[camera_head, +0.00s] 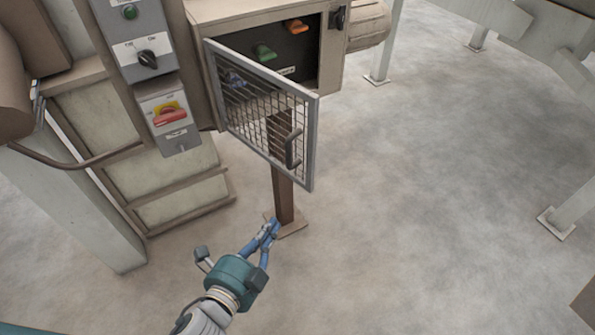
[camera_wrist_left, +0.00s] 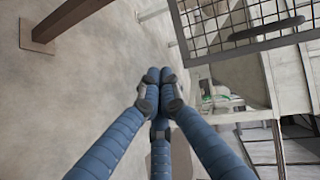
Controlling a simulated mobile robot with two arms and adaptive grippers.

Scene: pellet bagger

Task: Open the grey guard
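The grey guard (camera_head: 313,140) is a framed wire-mesh door on the front of a beige cabinet (camera_head: 334,60). It stands swung out from the cabinet, its free edge towards me, and the dark inside shows above and behind it. Its dark handle (camera_head: 293,150) is near the free edge. The guard's frame (camera_wrist_left: 240,48) and handle (camera_wrist_left: 265,29) also show at the upper right of the left wrist view. My left gripper (camera_head: 272,228) is below the guard, apart from it. Its fingers (camera_wrist_left: 154,76) are together with nothing seen between them. My right gripper is out of view.
Green (camera_head: 264,52) and orange (camera_head: 297,26) handles are inside the cabinet. A control box with a red switch (camera_head: 170,115) stands left of the guard. A brown post (camera_head: 283,195) supports the cabinet. Open floor (camera_head: 430,200) lies to the right.

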